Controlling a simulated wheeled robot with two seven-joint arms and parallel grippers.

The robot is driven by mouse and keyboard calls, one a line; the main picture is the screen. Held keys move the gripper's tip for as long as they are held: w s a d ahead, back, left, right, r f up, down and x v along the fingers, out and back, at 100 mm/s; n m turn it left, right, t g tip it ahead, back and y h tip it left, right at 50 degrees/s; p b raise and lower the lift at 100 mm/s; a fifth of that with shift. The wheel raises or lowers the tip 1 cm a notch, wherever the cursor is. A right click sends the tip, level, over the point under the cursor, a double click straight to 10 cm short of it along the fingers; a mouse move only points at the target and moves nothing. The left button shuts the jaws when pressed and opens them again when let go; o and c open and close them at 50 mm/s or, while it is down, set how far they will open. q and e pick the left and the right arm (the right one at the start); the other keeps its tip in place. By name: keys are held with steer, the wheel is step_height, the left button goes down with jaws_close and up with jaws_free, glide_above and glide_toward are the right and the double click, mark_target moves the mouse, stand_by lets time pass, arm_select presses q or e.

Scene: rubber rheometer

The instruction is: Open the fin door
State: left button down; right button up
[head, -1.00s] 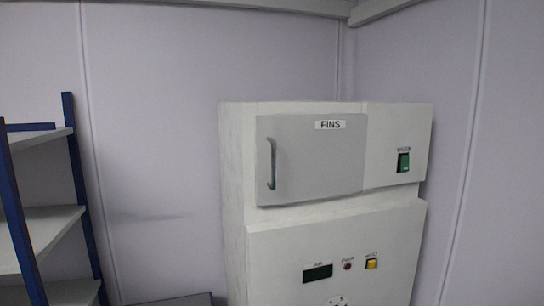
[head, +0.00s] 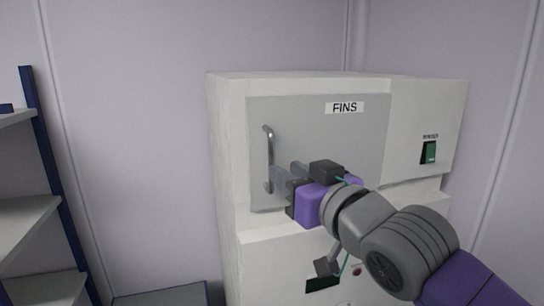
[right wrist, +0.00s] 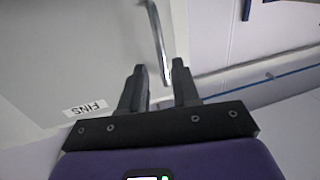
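The fin door (head: 330,140) is a grey panel labelled FINS on the upper front of the white machine. It looks shut. Its vertical metal bar handle (head: 268,150) is at the door's left side. My right gripper (head: 283,178) reaches in from the right, its fingers by the lower part of the handle. In the right wrist view, the two dark fingers (right wrist: 160,82) are apart, and the handle (right wrist: 157,35) runs down toward the gap between them. I cannot tell whether they touch it. My left gripper is not in view.
A green switch (head: 429,152) is on the machine's right part. A dark display (head: 322,285) below is partly covered by my right arm. A blue-framed shelf (head: 45,140) stands at the left. The wall space between shelf and machine is free.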

mark_target(272, 186)
steer(key=shift+p+x, duration=0.5)
steer(key=shift+x, duration=2.55)
steer(key=shift+a, duration=0.1)
steer(key=shift+f, duration=0.1)
jaws_close()
